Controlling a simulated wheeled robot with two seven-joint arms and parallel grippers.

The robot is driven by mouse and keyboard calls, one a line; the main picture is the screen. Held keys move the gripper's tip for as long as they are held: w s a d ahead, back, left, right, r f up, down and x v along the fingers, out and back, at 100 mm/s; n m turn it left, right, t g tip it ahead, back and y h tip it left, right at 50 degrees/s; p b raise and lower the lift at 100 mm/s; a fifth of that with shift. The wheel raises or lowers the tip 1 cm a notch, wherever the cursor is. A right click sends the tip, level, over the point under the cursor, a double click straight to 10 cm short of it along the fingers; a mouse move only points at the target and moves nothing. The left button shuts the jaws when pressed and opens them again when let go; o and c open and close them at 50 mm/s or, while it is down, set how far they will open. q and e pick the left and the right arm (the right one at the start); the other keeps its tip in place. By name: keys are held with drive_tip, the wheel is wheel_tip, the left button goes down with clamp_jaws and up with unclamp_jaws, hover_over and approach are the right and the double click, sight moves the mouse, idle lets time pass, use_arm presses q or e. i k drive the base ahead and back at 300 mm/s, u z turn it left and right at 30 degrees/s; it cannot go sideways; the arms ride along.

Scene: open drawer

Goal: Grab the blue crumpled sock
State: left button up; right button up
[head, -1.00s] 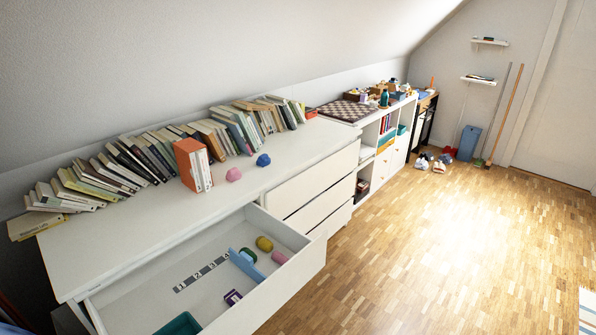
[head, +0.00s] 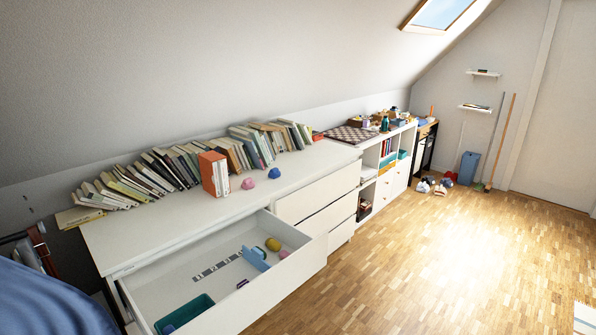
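A small blue crumpled lump (head: 274,173), which looks like the sock, lies on the white dresser top (head: 180,233) near its front edge. A similar pink lump (head: 249,183) lies just left of it. Both sit right of an upright orange-and-white book block (head: 214,174). Neither of my grippers shows in the head view.
The top drawer (head: 285,284) stands open, holding a teal bin (head: 186,314), a light blue item (head: 255,259) and a yellow item (head: 273,244). Leaning books (head: 160,170) line the wall. A blue cloth-like surface (head: 50,300) fills the lower left. The wooden floor (head: 420,265) is mostly clear.

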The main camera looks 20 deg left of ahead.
sight(274, 173)
drive_tip(key=z, duration=0.15)
drive_tip(key=i, duration=1.95)
drive_tip(key=u, duration=0.6)
drive_tip(key=i, duration=1.4)
drive_tip(key=u, duration=1.9)
drive_tip(key=i, duration=0.55)
drive_tip(key=u, duration=0.45)
